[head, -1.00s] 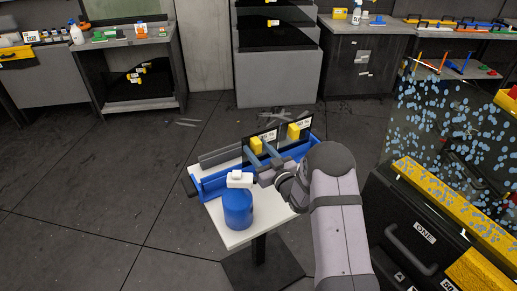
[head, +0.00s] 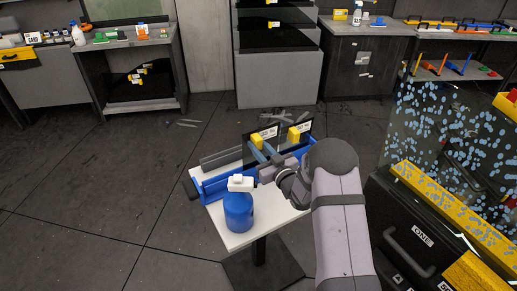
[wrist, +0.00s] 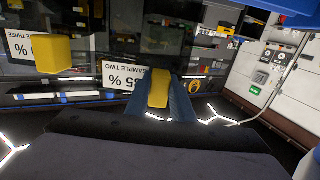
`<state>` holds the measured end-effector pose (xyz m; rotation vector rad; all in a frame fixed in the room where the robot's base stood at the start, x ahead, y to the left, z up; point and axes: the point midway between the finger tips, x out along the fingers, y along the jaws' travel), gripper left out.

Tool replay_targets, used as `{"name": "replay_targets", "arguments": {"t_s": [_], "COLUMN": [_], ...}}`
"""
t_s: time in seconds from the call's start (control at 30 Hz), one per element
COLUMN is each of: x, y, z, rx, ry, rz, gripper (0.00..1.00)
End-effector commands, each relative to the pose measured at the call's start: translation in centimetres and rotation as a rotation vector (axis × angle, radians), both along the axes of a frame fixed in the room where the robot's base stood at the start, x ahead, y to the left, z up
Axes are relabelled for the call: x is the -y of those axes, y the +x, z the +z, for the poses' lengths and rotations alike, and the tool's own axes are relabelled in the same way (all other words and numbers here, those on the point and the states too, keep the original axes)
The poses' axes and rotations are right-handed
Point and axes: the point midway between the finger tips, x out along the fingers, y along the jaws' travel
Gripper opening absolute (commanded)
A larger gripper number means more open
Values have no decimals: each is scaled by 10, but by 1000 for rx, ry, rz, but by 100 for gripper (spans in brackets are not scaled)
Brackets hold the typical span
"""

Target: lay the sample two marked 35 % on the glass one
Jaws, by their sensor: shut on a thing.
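Sample two is a dark film sheet with a white label (wrist: 135,77) marked SAMPLE TWO and 35 %, upside down in the wrist view. My gripper (wrist: 161,90) is shut on its yellow tab (wrist: 158,88). In the head view, my gripper (head: 265,152) reaches the left yellow tab (head: 256,142), with the sheet standing upright at the blue rack (head: 215,188). Whether its lower edge is clear of the rack is hidden. Glass one (head: 440,128), a clear pane covered in pale blue drops, stands at the right behind a black case (head: 410,225) marked ONE.
Another sheet with a yellow tab (head: 294,134) stands close beside, labelled SAMPLE THREE (wrist: 20,48) in the wrist view. A blue bottle (head: 238,210) with a white top stands at the front of the small white table (head: 270,222). A yellow ledge (head: 455,212) runs below the glass.

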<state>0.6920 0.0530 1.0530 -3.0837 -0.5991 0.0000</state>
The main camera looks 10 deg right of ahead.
Motion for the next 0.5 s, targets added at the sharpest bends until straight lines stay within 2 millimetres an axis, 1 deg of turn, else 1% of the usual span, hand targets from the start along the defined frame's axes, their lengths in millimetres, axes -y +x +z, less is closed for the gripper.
{"name": "replay_targets", "arguments": {"t_s": [0.03, 0.17, 0.5], "x": [0, 0, 0], "y": [0, 0, 0], "z": [14, 37, 106], "rx": [3, 3, 2], "ry": [0, -1, 0], "rz": [0, 0, 0], "gripper": [0, 0, 0]}}
